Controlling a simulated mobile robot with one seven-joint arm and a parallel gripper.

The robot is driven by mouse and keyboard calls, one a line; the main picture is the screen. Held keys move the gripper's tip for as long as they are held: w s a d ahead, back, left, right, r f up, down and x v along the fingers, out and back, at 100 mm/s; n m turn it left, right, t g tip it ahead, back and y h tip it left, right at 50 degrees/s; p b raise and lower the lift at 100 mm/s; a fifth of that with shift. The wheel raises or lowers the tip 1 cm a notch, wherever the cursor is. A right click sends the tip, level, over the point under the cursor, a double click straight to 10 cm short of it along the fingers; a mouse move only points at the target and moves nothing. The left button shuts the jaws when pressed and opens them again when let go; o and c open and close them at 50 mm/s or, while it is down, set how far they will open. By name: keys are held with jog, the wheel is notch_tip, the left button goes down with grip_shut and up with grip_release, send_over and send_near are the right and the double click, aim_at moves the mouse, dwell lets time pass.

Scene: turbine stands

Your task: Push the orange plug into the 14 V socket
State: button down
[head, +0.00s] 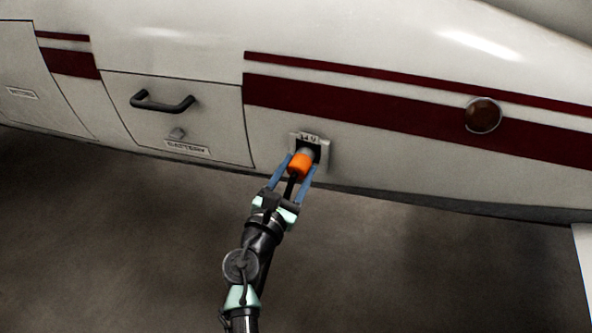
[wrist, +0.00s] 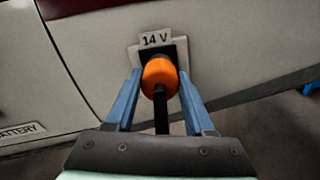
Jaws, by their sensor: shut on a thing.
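The orange plug (head: 300,164) is between the blue fingers of my gripper (head: 302,163), which is shut on it. It also shows in the wrist view (wrist: 160,76), with a black cable running back from it toward my wrist. The 14 V socket (head: 325,152) is a dark opening in a pale plate on the white fuselage, with a "14 V" label above it. In the wrist view the plug's front is at the socket (wrist: 181,52) and covers much of the opening. How deep the plug sits is hidden.
A round reddish lamp (head: 483,115) is on the fuselage at right. The floor (head: 420,270) below is clear.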

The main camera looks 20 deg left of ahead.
aim_at(296, 173)
jog(key=shift+w+r, duration=0.2)
jog(key=shift+r, duration=0.2)
jog(key=c, duration=0.7)
grip_release()
jog(key=o, duration=0.5)
jog(key=shift+w+f, duration=0.4)
jog(key=shift+o, duration=0.5)
jog(key=shift+s, duration=0.3)
jog(key=shift+o, duration=0.3)
jog(key=shift+w, duration=0.1)
jog(key=shift+s+a+p, duration=0.1)
jog(key=shift+s+p, duration=0.5)
jog(key=shift+s, duration=3)
